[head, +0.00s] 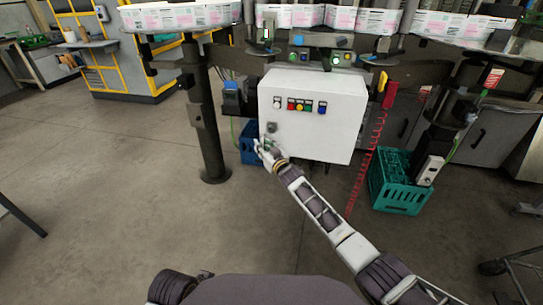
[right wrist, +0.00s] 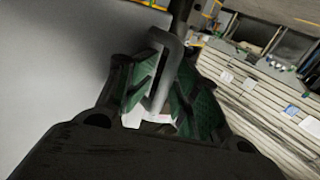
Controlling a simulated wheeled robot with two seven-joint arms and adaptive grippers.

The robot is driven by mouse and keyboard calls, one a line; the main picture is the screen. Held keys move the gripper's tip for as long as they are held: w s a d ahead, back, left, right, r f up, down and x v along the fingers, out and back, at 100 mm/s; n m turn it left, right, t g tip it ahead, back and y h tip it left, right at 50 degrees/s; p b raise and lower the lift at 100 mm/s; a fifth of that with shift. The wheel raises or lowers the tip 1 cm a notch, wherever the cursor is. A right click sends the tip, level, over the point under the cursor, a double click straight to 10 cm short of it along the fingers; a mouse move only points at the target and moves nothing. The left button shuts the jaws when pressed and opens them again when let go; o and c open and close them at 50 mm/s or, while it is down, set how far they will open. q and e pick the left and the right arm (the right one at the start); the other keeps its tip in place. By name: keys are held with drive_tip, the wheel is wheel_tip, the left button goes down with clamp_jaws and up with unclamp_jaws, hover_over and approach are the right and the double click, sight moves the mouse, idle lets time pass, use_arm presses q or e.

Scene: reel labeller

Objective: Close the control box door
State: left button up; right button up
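The control box (head: 340,128) is a pale grey box on the machine, its front with a row of coloured buttons facing me. I see no clear gap around its door. A small dark latch or handle (head: 271,127) sits low on the left of the front. My right gripper (head: 262,146) is at the box's lower left corner, just below that handle. In the right wrist view, its green-padded fingers (right wrist: 165,85) stand either side of a bent grey handle (right wrist: 169,50). Whether they press on it is unclear. My left gripper is out of view.
A teal crate (head: 401,199) stands on the floor to the right, and a blue crate (head: 247,155) is partly hidden behind the box. A red coiled cable (head: 371,150) hangs right of the box. A dark post (head: 207,125) stands to the left. Floor in front is open.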

drive_tip(key=shift+s+d, duration=0.1)
drive_tip(key=shift+d, duration=0.05)
drive_tip(key=v, duration=1.1)
drive_tip(key=shift+s, duration=0.25)
idle(0.4)
drive_tip(key=shift+d, duration=0.1)
idle(0.3)
